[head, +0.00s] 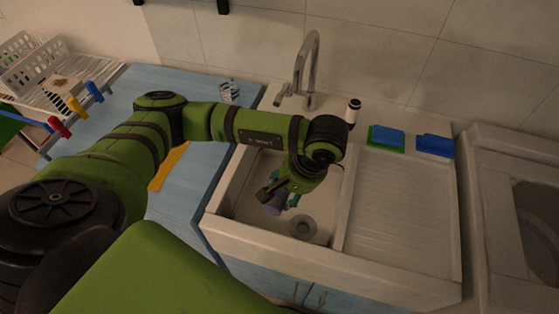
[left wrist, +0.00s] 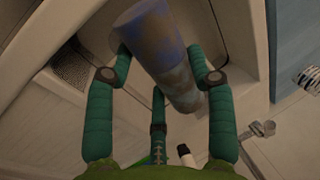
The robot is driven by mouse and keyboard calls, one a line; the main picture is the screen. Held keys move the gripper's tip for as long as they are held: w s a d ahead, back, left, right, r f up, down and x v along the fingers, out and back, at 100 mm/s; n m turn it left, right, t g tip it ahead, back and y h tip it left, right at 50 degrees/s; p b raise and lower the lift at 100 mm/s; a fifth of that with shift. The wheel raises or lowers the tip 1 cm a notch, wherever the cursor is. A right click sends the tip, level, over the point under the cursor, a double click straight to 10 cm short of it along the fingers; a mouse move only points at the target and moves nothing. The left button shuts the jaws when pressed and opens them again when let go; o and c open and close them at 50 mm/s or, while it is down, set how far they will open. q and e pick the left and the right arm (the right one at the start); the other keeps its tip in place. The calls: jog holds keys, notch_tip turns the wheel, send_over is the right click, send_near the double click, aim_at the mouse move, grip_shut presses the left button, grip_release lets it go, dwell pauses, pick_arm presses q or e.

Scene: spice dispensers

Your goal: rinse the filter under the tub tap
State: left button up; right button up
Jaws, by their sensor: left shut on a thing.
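The filter is a blue-grey cylinder with brown stains. It shows low in the sink basin in the head view (head: 271,204) and large, tilted, in the left wrist view (left wrist: 160,40). My left gripper (left wrist: 160,58) is shut on it, with green fingers on both sides and one below. In the head view my left gripper (head: 285,193) is in the tub (head: 237,196), left of the drain. The chrome tap (head: 313,65) stands behind the tub, with its spout above and behind the gripper. No water stream is visible. My right gripper is not in view.
A ribbed drainboard (head: 402,215) lies right of the tub. A glass jar (head: 229,91) and a yellow cloth (head: 167,168) are on the blue counter (head: 185,215). A dish rack (head: 55,95) stands far left.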

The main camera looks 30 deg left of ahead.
pick_arm(q)
jog(key=shift+s+a+f+n, duration=0.1)
jog(key=shift+s+a+n, duration=0.2)
jog(key=shift+s+a, duration=0.25)
jog(key=shift+w+a+f, duration=0.15)
jog(key=shift+a, duration=0.05)
jog(key=shift+w+a+f+b, duration=0.1)
jog(key=shift+w+a+f, duration=0.05)
jog(key=shift+w, duration=0.45)
jog(key=shift+w+a+f+b, duration=0.15)
jog(key=shift+w, duration=0.4)
jog(key=shift+w+a+f+b, duration=0.1)
jog(key=shift+w+a+f, duration=0.05)
jog(key=shift+w, duration=0.45)
jog(key=w+a+f+b, duration=0.1)
jog(key=w+a+b, duration=0.2)
jog(key=w+b, duration=0.3)
jog(key=shift+w+f+b, duration=0.4)
jog(key=shift+w, duration=1.5)
jog(key=shift+s, duration=0.15)
jog(key=shift+s+d+p, duration=0.4)
jog(key=shift+s+p, duration=0.05)
jog(key=shift+s, duration=0.8)
jog(key=shift+s+d+p, duration=0.35)
jog(key=shift+s+p, duration=0.05)
jog(key=shift+s, duration=0.85)
jog(key=shift+s+d+p, duration=0.4)
jog(key=shift+s+p, duration=0.05)
jog(key=shift+s, duration=0.8)
